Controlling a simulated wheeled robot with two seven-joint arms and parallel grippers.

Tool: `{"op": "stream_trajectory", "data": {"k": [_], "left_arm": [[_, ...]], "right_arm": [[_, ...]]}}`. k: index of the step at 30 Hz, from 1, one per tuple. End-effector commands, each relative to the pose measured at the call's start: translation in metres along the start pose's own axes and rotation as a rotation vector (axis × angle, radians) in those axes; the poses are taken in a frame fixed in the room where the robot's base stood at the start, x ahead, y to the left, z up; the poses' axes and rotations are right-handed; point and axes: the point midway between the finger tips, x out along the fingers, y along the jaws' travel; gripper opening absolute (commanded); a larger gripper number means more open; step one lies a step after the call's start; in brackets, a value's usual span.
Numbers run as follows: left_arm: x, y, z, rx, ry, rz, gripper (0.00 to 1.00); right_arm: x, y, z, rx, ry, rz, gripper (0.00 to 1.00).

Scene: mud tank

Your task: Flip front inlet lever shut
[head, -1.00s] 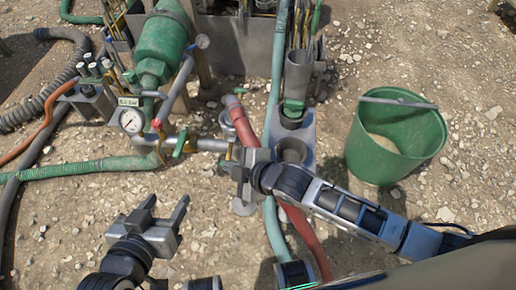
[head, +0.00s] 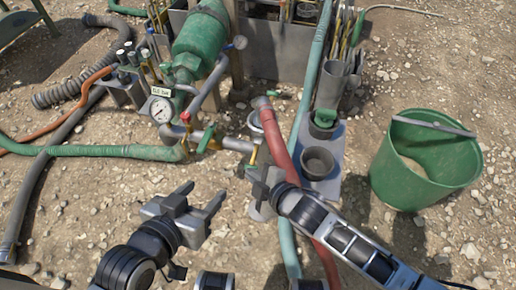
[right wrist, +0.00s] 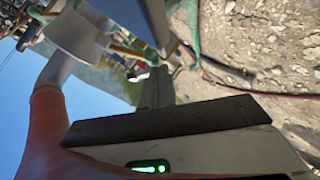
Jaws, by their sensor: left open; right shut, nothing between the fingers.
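A green lever (head: 205,138) sits on the grey inlet pipe (head: 238,145), right of a red-handled valve (head: 185,118). A small yellow handle (head: 253,154) stands upright at the pipe's right end. I cannot tell for sure which one is the front inlet lever. My right gripper (head: 258,180) is shut and empty, just in front of the yellow handle and left of the red hose; whether they touch is unclear. Its dark finger fills the middle of the right wrist view, beside a red hose (right wrist: 45,125). My left gripper (head: 206,188) is open and empty above the gravel, in front of the pipe.
A pressure gauge (head: 162,110) and green pump body (head: 200,35) stand behind the pipe. A red hose (head: 285,150) and grey-green hose (head: 307,90) run past my right gripper. A cup (head: 318,162) and green bucket (head: 425,165) stand right.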

Motion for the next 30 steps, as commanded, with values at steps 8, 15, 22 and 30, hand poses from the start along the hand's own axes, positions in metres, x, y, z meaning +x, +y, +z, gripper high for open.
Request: {"op": "stream_trajectory", "data": {"k": [8, 15, 22, 30], "left_arm": [[0.0, 0.0, -0.003, 0.001, 0.001, 0.0, 0.56], [-0.006, 0.001, -0.012, 0.001, -0.003, -0.001, 0.56], [-0.007, 0.002, -0.016, 0.001, -0.002, -0.002, 0.56], [-0.007, 0.002, -0.017, -0.001, 0.001, -0.002, 0.56]], "right_arm": [[-0.002, 0.002, -0.002, 0.001, 0.0, 0.0, 0.0], [-0.007, 0.01, -0.007, 0.0, 0.0, 0.0, 0.0], [-0.008, 0.012, -0.008, 0.0, 0.0, 0.0, 0.0], [-0.008, 0.012, -0.008, 0.0, 0.0, 0.0, 0.0]]}}
